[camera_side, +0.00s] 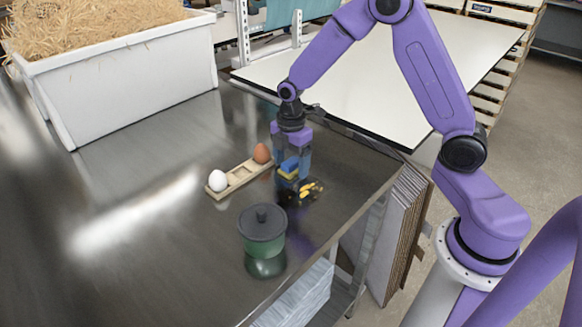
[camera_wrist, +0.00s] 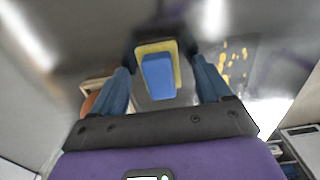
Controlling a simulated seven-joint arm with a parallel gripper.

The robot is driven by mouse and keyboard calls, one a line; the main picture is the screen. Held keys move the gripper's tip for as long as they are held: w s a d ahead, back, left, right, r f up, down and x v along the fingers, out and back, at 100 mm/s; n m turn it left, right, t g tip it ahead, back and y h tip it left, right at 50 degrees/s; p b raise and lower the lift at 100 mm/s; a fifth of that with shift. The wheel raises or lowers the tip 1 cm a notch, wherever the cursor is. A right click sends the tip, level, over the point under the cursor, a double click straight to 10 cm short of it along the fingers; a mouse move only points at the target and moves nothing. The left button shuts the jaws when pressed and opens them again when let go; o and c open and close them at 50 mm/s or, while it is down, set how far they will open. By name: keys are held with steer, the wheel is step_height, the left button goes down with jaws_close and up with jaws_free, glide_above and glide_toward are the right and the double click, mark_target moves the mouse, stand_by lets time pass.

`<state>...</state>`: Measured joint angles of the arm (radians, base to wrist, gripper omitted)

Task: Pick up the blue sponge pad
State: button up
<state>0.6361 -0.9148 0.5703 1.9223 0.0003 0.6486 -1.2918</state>
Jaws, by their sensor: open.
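The blue sponge pad (camera_wrist: 158,76) lies on top of a slightly larger yellow pad (camera_wrist: 170,46) in the wrist view. In the side view the blue sponge pad (camera_side: 290,163) and the yellow pad (camera_side: 287,174) show low between my fingers, partly hidden by them. My gripper (camera_side: 291,170) is open and points down, with one finger on each side of the pads. In the wrist view my gripper (camera_wrist: 161,58) has a visible gap between the blue pad and each finger. I cannot tell how close the fingertips are to the table.
A wooden egg holder (camera_side: 241,175) with a white egg (camera_side: 217,180) and a brown egg (camera_side: 262,153) stands close left of my gripper. Yellow patches (camera_side: 312,188) show just right. A lidded green pot (camera_side: 262,233) stands in front. A white straw-filled bin (camera_side: 130,75) stands back left.

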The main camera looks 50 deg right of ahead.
steer(key=shift+f, duration=0.1)
steer(key=shift+c, duration=0.3)
steer(key=c, duration=1.1)
steer(key=shift+r, duration=0.45)
step_height(320, 180, up, 2)
steer(key=shift+r, duration=0.1)
steer(key=s+r, duration=0.3)
steer(key=s, duration=0.1)
steer(key=s+r, duration=0.3)
steer(key=s, duration=0.2)
steer(key=s+r, duration=0.4)
steer(key=s, duration=0.1)
steer(key=shift+d, duration=0.3)
